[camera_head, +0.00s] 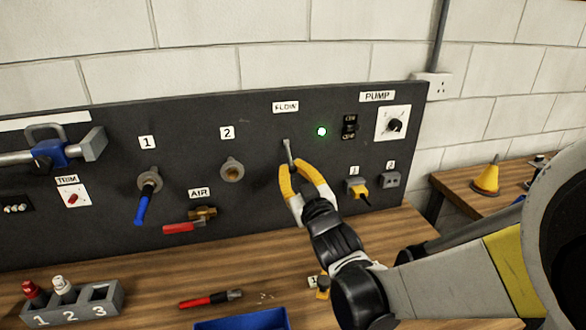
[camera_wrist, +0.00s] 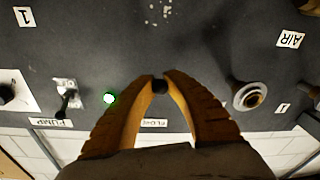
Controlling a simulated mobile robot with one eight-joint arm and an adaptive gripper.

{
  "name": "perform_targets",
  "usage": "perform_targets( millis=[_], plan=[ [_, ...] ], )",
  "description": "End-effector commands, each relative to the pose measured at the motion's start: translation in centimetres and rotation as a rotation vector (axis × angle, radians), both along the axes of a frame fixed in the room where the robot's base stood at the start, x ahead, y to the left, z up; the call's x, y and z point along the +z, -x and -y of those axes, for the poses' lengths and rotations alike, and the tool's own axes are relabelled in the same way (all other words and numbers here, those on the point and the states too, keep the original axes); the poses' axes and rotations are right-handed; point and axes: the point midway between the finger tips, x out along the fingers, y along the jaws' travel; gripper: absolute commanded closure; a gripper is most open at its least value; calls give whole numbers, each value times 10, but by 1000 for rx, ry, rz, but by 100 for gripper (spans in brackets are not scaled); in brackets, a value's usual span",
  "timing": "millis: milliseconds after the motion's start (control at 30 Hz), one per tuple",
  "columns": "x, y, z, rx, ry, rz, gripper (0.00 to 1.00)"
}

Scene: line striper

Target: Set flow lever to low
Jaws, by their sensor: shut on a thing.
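The flow lever (camera_head: 287,149) is a small grey metal stick on the dark panel, below the FLOW label (camera_head: 286,107). In the head view it leans slightly, and its lower end is hidden at my fingers. My gripper (camera_head: 293,168), with yellow fingers, is shut on the lever. In the wrist view the fingertips (camera_wrist: 160,82) meet around a dark round tip, the lever's end. No low or high marks are readable beside the lever. A green light (camera_head: 322,131) glows to its right.
The panel also carries a pump dial (camera_head: 395,125), a black switch (camera_head: 349,126), a red-handled air valve (camera_head: 185,227), a blue-handled port (camera_head: 147,195) and a yellow plug (camera_head: 357,188).

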Motion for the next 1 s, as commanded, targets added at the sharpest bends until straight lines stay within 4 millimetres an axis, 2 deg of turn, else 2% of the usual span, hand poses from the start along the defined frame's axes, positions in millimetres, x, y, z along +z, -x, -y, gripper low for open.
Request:
perform_targets(
  millis=[33,100,133,400,533,1000],
  plan=[
    [-4,2,1,-2,3,-8,85],
    [-4,2,1,-2,3,-8,64],
    [-4,2,1,-2,2,-7,59],
    [-2,1,1,-1,2,-5,59],
    [-2,9,3,-1,1,-4,59],
    [-8,98,35,-2,2,-5,59]
  ],
)
